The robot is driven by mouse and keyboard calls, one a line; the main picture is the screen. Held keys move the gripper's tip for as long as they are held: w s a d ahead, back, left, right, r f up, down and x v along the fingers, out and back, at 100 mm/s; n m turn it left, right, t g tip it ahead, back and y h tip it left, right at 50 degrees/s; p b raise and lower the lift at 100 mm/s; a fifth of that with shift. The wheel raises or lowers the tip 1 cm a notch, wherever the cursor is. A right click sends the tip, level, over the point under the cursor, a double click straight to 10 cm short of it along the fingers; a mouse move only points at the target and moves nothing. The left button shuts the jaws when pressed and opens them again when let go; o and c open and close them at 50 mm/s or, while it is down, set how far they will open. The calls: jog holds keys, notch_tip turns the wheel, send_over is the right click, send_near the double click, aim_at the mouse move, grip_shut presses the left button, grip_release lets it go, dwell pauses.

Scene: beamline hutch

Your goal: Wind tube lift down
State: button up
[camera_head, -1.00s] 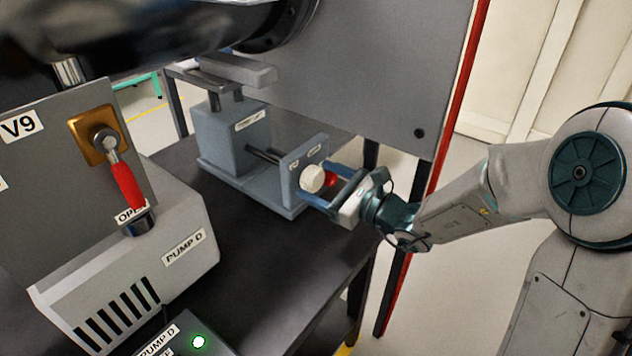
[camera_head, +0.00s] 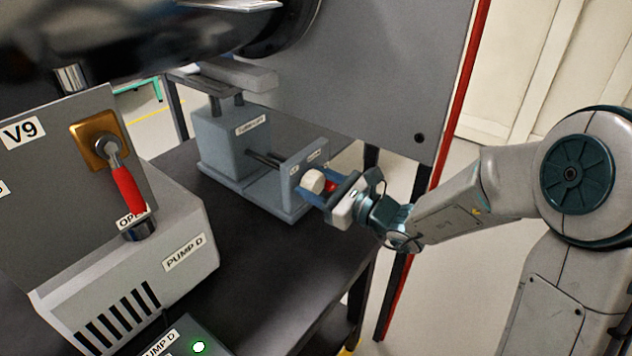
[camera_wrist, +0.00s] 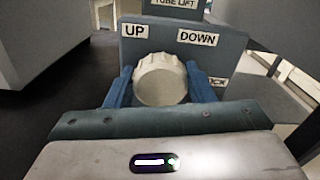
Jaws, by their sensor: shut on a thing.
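The tube lift (camera_head: 233,143) is a blue-grey block on the dark bench, with a shaft running to an upright end plate (camera_head: 308,160). A white ridged knob (camera_head: 314,181) sits on the front of that plate. In the wrist view the knob (camera_wrist: 160,80) is below the UP label (camera_wrist: 135,31) and the DOWN label (camera_wrist: 198,38). My gripper (camera_head: 322,190) is shut on the knob, with one blue finger on each side of it. The lift's top support (camera_head: 238,76) is under the dark tube.
A grey PUMP D box (camera_head: 150,255) stands at the left, below a V9 panel with a red-handled valve (camera_head: 128,188). The dark tube (camera_head: 150,40) crosses above. A grey panel (camera_head: 370,80) with a red edge post is behind my arm.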

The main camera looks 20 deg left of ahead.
jog(key=m+p, duration=0.3)
jog(key=p, duration=0.1)
jog(key=shift+w+r+m, duration=0.1)
jog(key=shift+r+m, duration=0.15)
jog(key=shift+m, duration=0.05)
jog(key=m+p, duration=0.5)
jog(key=p, duration=0.2)
jog(key=shift+w+d, duration=0.1)
jog(key=m+p, duration=0.5)
jog(key=p, duration=0.1)
jog(key=shift+w+f, duration=0.1)
jog(key=m+p, duration=0.1)
jog(key=p, duration=0.1)
jog(key=m+p, duration=0.2)
jog(key=shift+f, duration=0.3)
jog(key=shift+f+m, duration=0.1)
jog(key=shift+m, duration=0.2)
jog(key=o, duration=1)
jog(key=shift+c, duration=0.2)
jog(key=v, duration=1.4)
